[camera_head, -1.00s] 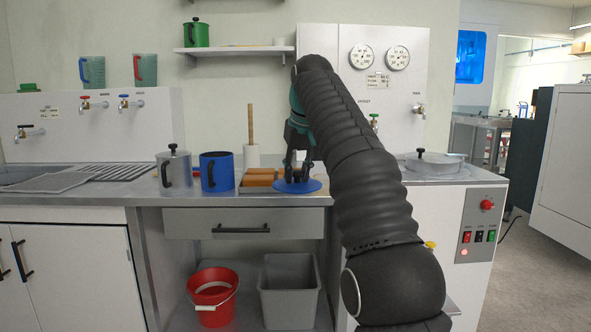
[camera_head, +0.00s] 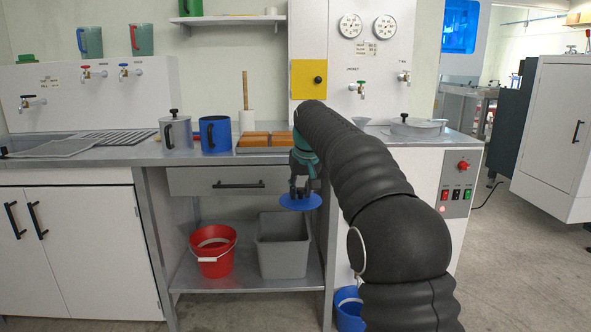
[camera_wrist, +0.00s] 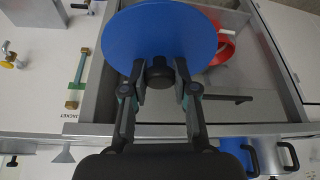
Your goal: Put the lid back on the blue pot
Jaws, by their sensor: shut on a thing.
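The blue pot (camera_head: 215,136) stands upright on the counter, its black handle facing front; a part of it shows at the lower right of the wrist view (camera_wrist: 236,148). My gripper (camera_head: 300,190) is shut on the black knob of the flat round blue lid (camera_head: 300,202). It holds the lid roughly level in front of the counter, below its top and right of the pot. In the wrist view the lid (camera_wrist: 160,35) fills the top middle, with the fingers on both sides of its knob. The inside of the pot is hidden.
A grey lidded pot (camera_head: 177,135) stands left of the blue pot. A tray of brown blocks (camera_head: 262,150) is to its right. A drawer (camera_head: 215,182) lies under the counter edge. A red bucket (camera_head: 213,258) and a grey bin (camera_head: 283,252) are on the lower shelf.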

